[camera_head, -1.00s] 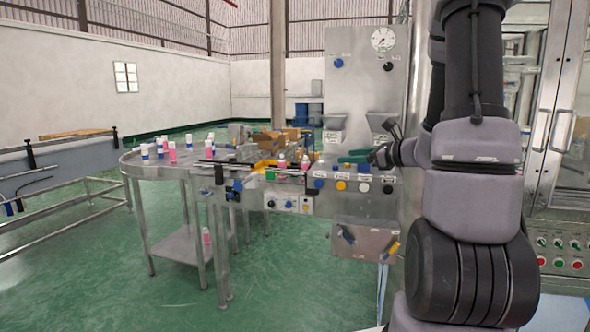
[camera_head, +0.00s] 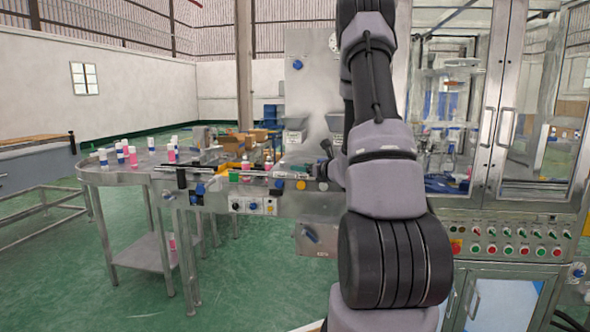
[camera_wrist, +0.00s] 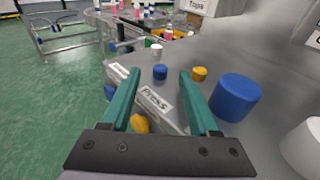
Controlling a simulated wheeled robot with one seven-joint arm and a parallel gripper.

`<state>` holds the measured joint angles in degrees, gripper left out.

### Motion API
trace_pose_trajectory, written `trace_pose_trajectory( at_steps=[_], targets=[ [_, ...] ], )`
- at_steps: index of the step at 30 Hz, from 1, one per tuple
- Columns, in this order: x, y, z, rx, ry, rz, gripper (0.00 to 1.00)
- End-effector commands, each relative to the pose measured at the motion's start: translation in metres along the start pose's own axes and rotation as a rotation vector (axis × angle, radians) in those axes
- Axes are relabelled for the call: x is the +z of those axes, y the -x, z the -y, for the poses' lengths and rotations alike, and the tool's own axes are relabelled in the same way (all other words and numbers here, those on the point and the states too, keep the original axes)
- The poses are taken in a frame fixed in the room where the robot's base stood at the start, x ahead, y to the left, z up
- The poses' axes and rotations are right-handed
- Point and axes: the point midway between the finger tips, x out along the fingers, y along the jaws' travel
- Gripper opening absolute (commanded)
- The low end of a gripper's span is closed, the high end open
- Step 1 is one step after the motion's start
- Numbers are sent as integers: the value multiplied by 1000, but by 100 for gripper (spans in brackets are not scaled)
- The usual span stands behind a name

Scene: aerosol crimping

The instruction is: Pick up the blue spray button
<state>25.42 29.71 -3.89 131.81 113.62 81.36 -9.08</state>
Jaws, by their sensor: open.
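In the wrist view a small blue button (camera_wrist: 160,72) stands on the grey metal surface, between and beyond my fingertips. A larger blue cylinder (camera_wrist: 236,97) stands to the right, outside the right finger. I cannot tell from the pictures which one is the spray button. My gripper (camera_wrist: 158,80) has two green fingers, spread apart with nothing held between them.
A yellow button (camera_wrist: 199,73) stands just right of the right fingertip and a white one (camera_wrist: 156,49) beyond the small blue one. A white cylinder (camera_wrist: 305,150) is at the right edge. A round metal table (camera_head: 125,178) holds several bottles.

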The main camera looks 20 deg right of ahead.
Motion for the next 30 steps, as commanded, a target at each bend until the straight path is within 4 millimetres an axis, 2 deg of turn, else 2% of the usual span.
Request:
trace_pose_trajectory(
  at_steps=[1,5,13,14,18,30],
  targets=[
    [-1,-9,0,1,0,0,62],
    [0,-22,0,1,1,0,62],
    [0,-25,0,0,1,0,62],
    [0,-25,0,0,1,0,54],
    [0,-25,0,0,1,0,0],
    [0,-25,0,0,1,0,0]
  ],
)
